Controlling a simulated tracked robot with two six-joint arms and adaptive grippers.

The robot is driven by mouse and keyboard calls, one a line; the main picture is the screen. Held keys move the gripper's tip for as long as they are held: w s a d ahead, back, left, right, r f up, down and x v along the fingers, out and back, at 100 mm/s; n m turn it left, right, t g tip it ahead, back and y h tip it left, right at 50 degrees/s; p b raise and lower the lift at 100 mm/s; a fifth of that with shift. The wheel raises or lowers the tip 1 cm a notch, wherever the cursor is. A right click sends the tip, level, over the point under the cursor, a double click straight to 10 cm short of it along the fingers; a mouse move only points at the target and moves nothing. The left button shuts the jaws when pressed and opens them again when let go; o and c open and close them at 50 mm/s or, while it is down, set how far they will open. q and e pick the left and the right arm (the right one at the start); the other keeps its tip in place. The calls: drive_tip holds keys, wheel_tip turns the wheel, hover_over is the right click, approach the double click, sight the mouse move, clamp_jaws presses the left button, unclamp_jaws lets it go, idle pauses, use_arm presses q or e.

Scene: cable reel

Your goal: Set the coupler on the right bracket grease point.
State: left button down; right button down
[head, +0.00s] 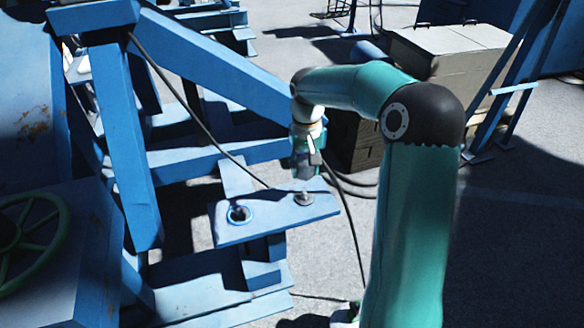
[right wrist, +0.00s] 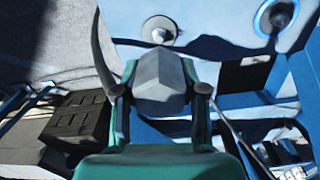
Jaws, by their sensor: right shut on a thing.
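My right gripper (head: 306,172) points down above the small blue bracket plate (head: 268,222). It is shut on a grey, blocky piece, the coupler (right wrist: 160,84), which sits between the two fingers in the right wrist view. Two round fittings are on the plate: a grey grease point (head: 303,199) at right, and a left one (head: 238,214) with a glowing blue ring. The gripper is over the grey one; a small gap seems to remain. In the right wrist view the grey point (right wrist: 160,30) is just beyond the coupler and the ringed one (right wrist: 275,16) is at upper right. My left gripper is not in view.
Blue frame beams (head: 215,72) stand left of and behind the plate. A thin dark hose (head: 192,112) runs down toward the gripper area. A green handwheel (head: 30,235) is at lower left. A pale-topped crate (head: 450,48) stands behind my arm. Ground at right is clear.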

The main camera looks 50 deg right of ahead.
sight(306, 160)
drive_tip(key=shift+f+b, duration=3)
drive_tip(key=shift+f, duration=1)
drive_tip(key=shift+s+r, duration=0.1)
drive_tip(key=shift+s, duration=0.05)
drive_tip(key=c, duration=0.6)
unclamp_jaws()
drive_tip(key=shift+o, duration=0.2)
wheel_tip(306, 160, up, 12)
drive_tip(key=shift+f, duration=0.15)
drive_tip(key=shift+a, duration=0.1)
